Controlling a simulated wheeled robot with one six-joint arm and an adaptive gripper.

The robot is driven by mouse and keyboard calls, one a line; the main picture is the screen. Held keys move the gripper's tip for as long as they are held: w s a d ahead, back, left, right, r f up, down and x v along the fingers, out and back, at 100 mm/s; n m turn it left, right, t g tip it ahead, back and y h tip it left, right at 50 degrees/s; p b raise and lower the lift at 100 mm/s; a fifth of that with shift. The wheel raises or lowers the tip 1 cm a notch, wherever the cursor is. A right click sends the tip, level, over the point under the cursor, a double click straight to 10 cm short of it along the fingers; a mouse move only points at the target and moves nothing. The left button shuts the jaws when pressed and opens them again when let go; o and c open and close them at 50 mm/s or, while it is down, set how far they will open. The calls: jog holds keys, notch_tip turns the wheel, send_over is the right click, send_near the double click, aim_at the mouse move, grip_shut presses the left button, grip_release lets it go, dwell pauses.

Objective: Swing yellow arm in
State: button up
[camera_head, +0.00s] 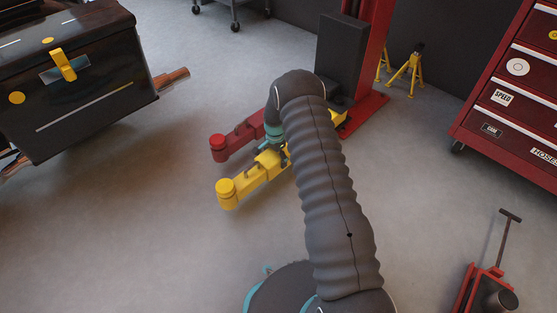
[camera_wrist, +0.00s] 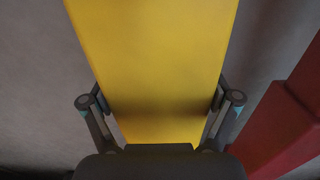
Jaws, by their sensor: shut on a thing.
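The yellow arm (camera_head: 251,178) of the red lift column reaches out low over the floor toward the lower left, with a round yellow pad at its outer end. It runs beside the red arm (camera_head: 240,138), with a narrow gap at the outer ends. My gripper (camera_head: 276,146) is at the yellow arm's middle, partly hidden by my own arm. In the wrist view my gripper (camera_wrist: 160,105) has one finger on each side of the yellow beam (camera_wrist: 158,50) and is shut on it. The red arm shows at the right there.
The red lift column (camera_head: 374,45) with a dark box stands behind. A dark chest-like body (camera_head: 85,95) is at the left. A red tool cabinet (camera_head: 515,95) and a red floor jack (camera_head: 480,288) are at the right. Yellow stands (camera_head: 406,72) are at the back. Floor left of the arms is clear.

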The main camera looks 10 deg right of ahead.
jog(key=shift+w+a+r, duration=0.1)
jog(key=shift+w+a, duration=0.1)
jog(key=shift+w, duration=0.25)
jog(key=o, duration=1.4)
jog(key=shift+a, duration=0.1)
jog(key=shift+o, duration=0.2)
jog(key=shift+w+r, duration=0.1)
jog(key=r, duration=1.1)
jog(key=shift+s+r, duration=0.2)
jog(key=shift+s, duration=0.05)
